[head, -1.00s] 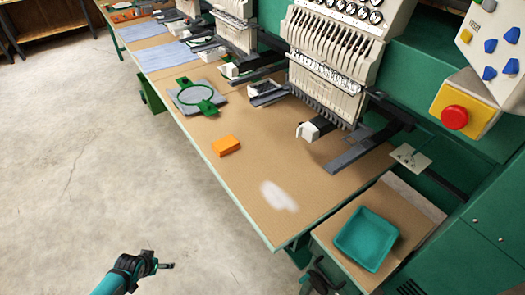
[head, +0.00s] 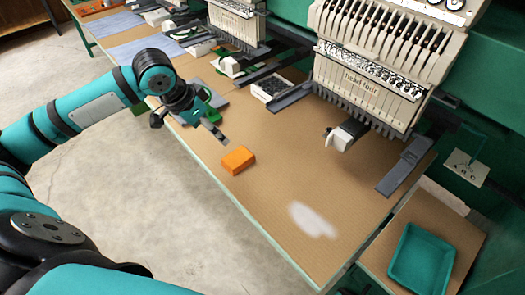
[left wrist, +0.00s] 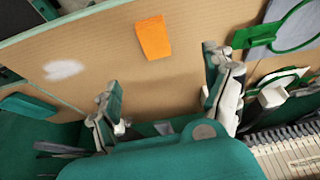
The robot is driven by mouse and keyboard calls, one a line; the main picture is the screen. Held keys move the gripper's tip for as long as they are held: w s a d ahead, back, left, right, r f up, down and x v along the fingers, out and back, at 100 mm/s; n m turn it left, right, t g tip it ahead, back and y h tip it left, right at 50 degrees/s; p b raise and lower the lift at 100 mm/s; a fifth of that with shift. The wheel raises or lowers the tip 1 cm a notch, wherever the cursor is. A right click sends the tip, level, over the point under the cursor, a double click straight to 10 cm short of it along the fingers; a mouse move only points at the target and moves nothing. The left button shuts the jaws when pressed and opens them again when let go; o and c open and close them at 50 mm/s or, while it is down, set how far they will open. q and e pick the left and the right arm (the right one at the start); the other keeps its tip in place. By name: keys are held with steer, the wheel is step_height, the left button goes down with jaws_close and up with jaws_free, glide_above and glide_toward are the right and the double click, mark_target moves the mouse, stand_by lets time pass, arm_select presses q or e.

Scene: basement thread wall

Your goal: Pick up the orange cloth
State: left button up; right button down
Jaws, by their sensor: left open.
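The orange cloth (head: 238,160) is a small folded block lying on the tan tabletop near its front edge. In the left wrist view the cloth (left wrist: 154,38) lies beyond the fingertips, between their lines and closer to the right-hand finger. My left gripper (head: 213,130) is above the table, just up and left of the cloth in the head view, apart from it. In the left wrist view my left gripper (left wrist: 162,72) has its fingers spread wide with nothing between them. My right gripper is not in view.
A green embroidery hoop (left wrist: 290,25) on grey fabric lies beside the cloth, partly behind my left gripper in the head view. Embroidery machine heads (head: 375,65) stand along the back. A white patch (head: 312,220) and a teal tray (head: 421,260) are to the right.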

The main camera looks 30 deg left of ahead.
arm_select(q)
glide_above(237, 158)
steer(key=s, duration=0.2)
steer(key=f, duration=0.9)
steer(key=shift+a+f+p, duration=0.3)
steer(key=shift+a+p, duration=0.05)
steer(key=shift+a, duration=0.05)
steer(key=shift+x, duration=0.8)
steer(key=p+x, duration=0.1)
steer(key=x, duration=0.3)
steer(key=shift+a+f, duration=0.1)
steer(key=shift+f, duration=0.15)
steer(key=shift+w, duration=0.1)
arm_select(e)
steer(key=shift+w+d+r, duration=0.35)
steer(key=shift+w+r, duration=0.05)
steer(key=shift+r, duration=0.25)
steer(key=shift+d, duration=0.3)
arm_select(q)
steer(key=shift+f+p, duration=0.3)
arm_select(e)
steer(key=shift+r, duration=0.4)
